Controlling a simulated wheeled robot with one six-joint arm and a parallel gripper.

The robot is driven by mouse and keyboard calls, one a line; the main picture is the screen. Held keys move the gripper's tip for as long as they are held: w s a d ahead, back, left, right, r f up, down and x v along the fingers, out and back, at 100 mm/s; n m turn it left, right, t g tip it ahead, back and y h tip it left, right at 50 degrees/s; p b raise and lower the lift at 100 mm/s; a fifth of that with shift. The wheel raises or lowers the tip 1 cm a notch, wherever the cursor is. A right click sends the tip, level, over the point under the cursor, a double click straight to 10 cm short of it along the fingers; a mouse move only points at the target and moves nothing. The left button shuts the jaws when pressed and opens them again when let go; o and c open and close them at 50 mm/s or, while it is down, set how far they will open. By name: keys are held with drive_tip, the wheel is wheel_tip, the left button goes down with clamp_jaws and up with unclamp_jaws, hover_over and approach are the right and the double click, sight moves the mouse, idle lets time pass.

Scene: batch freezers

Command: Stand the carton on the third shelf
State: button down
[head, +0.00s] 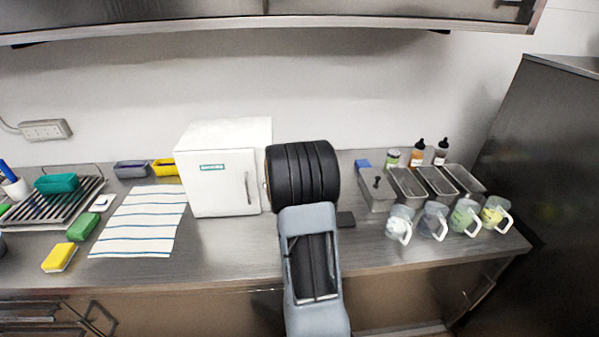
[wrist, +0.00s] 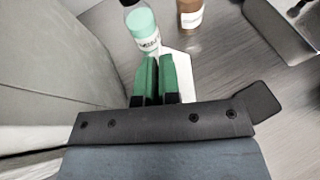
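My gripper (wrist: 158,62) shows in the wrist view, its two green fingers side by side with almost no gap and nothing visible between them. A flat white thing (wrist: 183,72) shows just beyond and right of the fingertips; I cannot tell what it is. In the head view my arm hides the gripper. A white freezer cabinet (head: 212,180) stands on the counter left of my arm, its door shut. No shelves show inside it. I cannot make out a carton in either view. A bottle with pale green contents (wrist: 143,27) stands beyond my fingers, with a brown bottle (wrist: 190,14) to its right.
Steel pans (head: 408,185) and several clear jugs (head: 399,224) fill the right of the counter (head: 235,250). A striped towel (head: 140,222), sponges (head: 59,257) and a drying rack (head: 50,203) lie left. An overhead cabinet (head: 260,20) spans the top. The front middle counter is mostly clear.

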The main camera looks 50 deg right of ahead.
drive_tip(key=c, duration=1.3)
unclamp_jaws()
